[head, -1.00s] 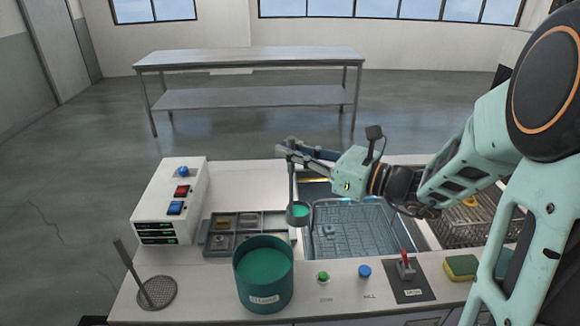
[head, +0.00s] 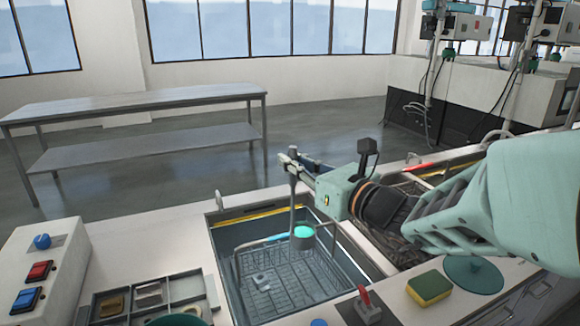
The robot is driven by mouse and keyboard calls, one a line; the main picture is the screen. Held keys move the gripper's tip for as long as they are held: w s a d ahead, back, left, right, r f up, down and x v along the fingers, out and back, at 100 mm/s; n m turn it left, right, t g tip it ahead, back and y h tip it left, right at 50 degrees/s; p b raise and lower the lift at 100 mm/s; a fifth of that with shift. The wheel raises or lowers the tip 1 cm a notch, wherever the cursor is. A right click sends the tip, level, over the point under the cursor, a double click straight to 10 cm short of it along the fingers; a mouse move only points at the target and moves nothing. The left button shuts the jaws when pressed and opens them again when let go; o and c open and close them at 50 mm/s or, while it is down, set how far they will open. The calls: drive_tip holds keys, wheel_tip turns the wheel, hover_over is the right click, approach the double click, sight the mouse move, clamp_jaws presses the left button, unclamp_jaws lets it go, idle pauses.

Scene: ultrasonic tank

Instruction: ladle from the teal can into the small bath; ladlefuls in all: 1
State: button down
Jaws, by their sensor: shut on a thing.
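My gripper (head: 292,163) is shut on the upper part of the ladle's handle. The ladle (head: 293,200) hangs upright, and its cup (head: 303,243) holds bright teal liquid. The cup appears over the left bath (head: 223,262), which has a wire basket inside; its exact height cannot be told. A second bath (head: 450,160) lies to the right, partly hidden by my arm. The frames do not show clearly which bath is the small one. Only the rim of the teal can (head: 180,320) shows at the bottom edge.
A tray of small parts (head: 208,288) and a control box (head: 45,265) with buttons stand left of the bath. A red switch (head: 366,299), a sponge (head: 429,287) and a teal disc (head: 473,274) lie along the front. A metal table (head: 130,103) stands behind.

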sight(295, 186)
drive_tip(key=shift+f+b, duration=0.45)
drive_tip(key=shift+f, duration=0.3)
wheel_tip(295, 186, down, 4)
drive_tip(key=b, duration=0.3)
drive_tip(key=shift+r, duration=0.1)
drive_tip(key=w+d+f+m+p, duration=0.4)
drive_tip(key=w+d+m+p, duration=0.2)
drive_tip(key=d+m+p, duration=0.1)
drive_tip(key=w+d+f+m+p, duration=0.5)
drive_tip(key=w+d+m+p, duration=0.1)
drive_tip(key=d+m, duration=0.15)
wheel_tip(295, 186, down, 9)
drive_tip(key=d+m, duration=0.2)
drive_tip(key=m, duration=0.3)
drive_tip(key=shift+w+f+p, duration=0.2)
drive_tip(key=shift+w+p, duration=0.2)
drive_tip(key=shift+w, duration=0.05)
drive_tip(key=shift+m, duration=0.25)
drive_tip(key=shift+r, duration=0.2)
